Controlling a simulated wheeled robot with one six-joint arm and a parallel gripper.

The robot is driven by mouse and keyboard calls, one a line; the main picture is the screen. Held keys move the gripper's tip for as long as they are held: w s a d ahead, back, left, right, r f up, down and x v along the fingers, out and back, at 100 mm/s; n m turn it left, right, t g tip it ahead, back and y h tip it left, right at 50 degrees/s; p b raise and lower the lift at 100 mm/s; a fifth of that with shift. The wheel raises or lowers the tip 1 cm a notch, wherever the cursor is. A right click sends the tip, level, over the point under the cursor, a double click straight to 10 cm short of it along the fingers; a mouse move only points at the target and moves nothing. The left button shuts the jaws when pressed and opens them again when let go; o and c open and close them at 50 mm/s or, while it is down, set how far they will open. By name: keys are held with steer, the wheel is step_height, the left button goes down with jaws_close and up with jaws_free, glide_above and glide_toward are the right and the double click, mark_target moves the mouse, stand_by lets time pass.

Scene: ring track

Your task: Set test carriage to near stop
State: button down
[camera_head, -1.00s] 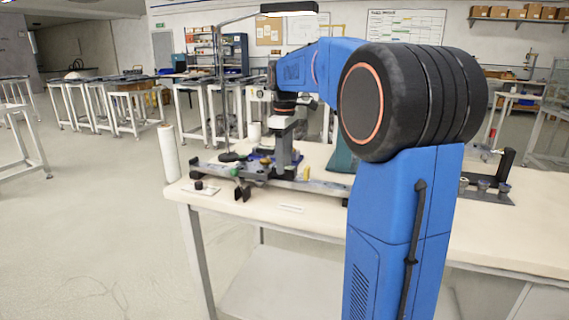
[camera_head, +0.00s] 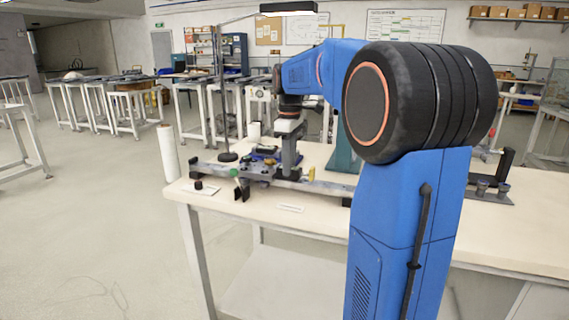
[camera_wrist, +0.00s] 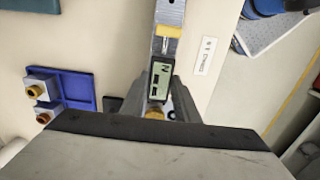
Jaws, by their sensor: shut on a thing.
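A long grey rail (camera_head: 328,187) lies along the front of the bench in the head view. It also shows in the wrist view (camera_wrist: 172,10), running up from my gripper (camera_wrist: 159,92). My gripper (camera_head: 289,172) points down over the rail and is shut on a small dark unit with a lit readout (camera_wrist: 160,78), which looks like the test carriage. A thin rod and a yellow block (camera_wrist: 168,31) lie beyond it along the rail. The yellow piece (camera_head: 311,173) also shows in the head view. I cannot tell which fitting is the near stop. My wrist hides the lower part of the wrist view.
A blue tray with brass-topped fittings (camera_wrist: 75,90) lies beside the rail. A lamp post (camera_head: 222,90) stands behind the rail's left part. A white roll (camera_head: 168,152) stands at the left corner. A small label (camera_head: 290,208) lies on the clear front strip.

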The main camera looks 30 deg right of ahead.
steer(key=s+d, duration=0.3)
steer(key=s, duration=0.1)
steer(key=s+d, duration=0.3)
steer(key=s, duration=0.1)
steer(key=s+d, duration=0.3)
steer(key=s, duration=0.1)
steer(key=shift+s+d, duration=0.15)
steer(key=shift+d, duration=0.15)
steer(key=c, duration=1.4)
jaws_free()
steer(key=shift+s+d, duration=0.15)
steer(key=shift+o, duration=0.2)
steer(key=shift+r, duration=0.1)
step_height(320, 180, up, 17)
steer(key=shift+r, duration=0.1)
